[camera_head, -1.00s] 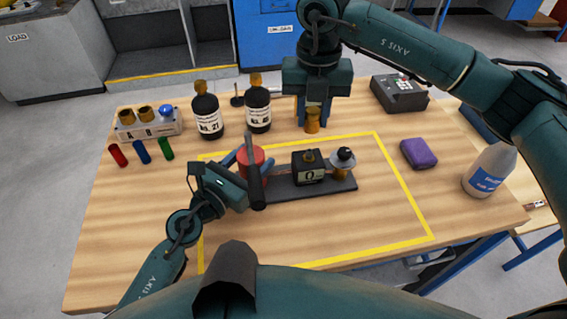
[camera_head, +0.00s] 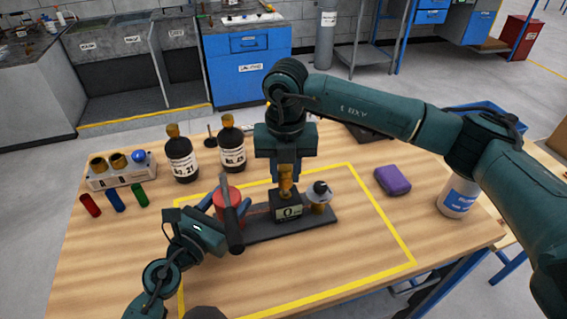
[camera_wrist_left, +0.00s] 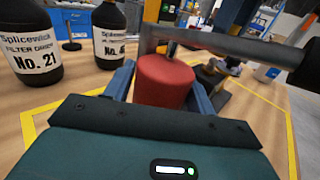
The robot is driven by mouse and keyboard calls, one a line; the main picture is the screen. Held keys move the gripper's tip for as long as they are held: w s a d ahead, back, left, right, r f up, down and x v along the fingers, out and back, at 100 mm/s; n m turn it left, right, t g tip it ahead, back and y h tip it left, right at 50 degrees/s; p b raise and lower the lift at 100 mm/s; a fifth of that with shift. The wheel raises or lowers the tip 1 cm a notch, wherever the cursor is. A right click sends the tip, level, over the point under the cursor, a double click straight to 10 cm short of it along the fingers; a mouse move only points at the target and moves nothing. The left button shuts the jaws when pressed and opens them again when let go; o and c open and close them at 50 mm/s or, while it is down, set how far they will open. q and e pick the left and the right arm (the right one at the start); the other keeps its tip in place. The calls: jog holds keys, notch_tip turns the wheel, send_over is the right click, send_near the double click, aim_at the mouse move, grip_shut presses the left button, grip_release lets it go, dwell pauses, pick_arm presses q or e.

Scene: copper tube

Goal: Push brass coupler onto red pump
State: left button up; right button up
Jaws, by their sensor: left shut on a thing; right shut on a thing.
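The red pump (camera_head: 226,196), a red cylinder with a long dark lever, stands at the left end of a dark base plate (camera_head: 252,232). My left gripper (camera_head: 228,205) is shut around its sides; the left wrist view shows a finger on each side of the red body (camera_wrist_left: 165,82). My right gripper (camera_head: 286,178) points down and is shut on the brass coupler (camera_head: 286,173). The coupler is right above the black gauge box (camera_head: 289,211), which reads 0, and overlaps its brass top in the picture; I cannot tell whether they touch.
A brass-and-white fitting with a black knob (camera_head: 319,197) stands at the plate's right end. Two dark bottles (camera_head: 181,155), a fitting rack (camera_head: 122,171) and coloured cylinders (camera_head: 115,201) are at the left. A purple block (camera_head: 393,180) and white bottle (camera_head: 457,195) are at the right.

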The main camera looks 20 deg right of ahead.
pick_arm(q)
jog(key=shift+s+d, duration=0.15)
pick_arm(e)
jog(key=shift+f, duration=0.85)
pick_arm(q)
jog(key=shift+f, duration=0.1)
pick_arm(e)
jog(key=shift+f, duration=0.6)
jog(key=o, duration=1.1)
notch_tip(320, 180, up, 12)
